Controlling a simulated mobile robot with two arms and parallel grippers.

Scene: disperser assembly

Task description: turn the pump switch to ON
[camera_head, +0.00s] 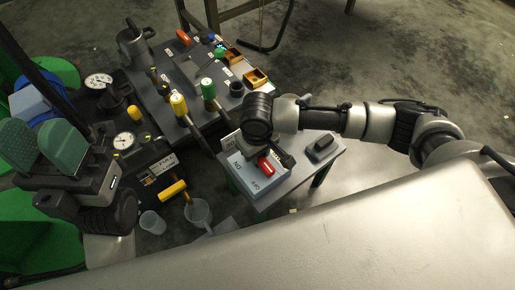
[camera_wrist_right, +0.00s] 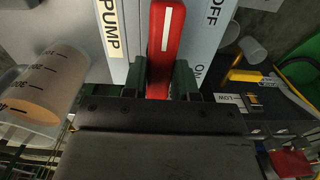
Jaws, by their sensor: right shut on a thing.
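The red pump switch (camera_wrist_right: 166,45) is a bar with a white line along it, and it shows as a small red piece in the head view (camera_head: 265,166). It sits on a pale box (camera_head: 252,186) on a small grey table. In the wrist view the PUMP label (camera_wrist_right: 110,32) is left of the switch, OFF is at upper right and ON at lower right. My right gripper (camera_wrist_right: 166,82) is shut on the switch, with one green finger on each side. My left gripper (camera_head: 38,140) is at the left of the head view, its green fingers apart and empty.
A dark block (camera_head: 323,144) lies on the table's right part. The black bench (camera_head: 190,75) at the back holds yellow- and green-topped valves and gauges. Clear cups (camera_head: 198,212) stand at front left. The floor at right is free.

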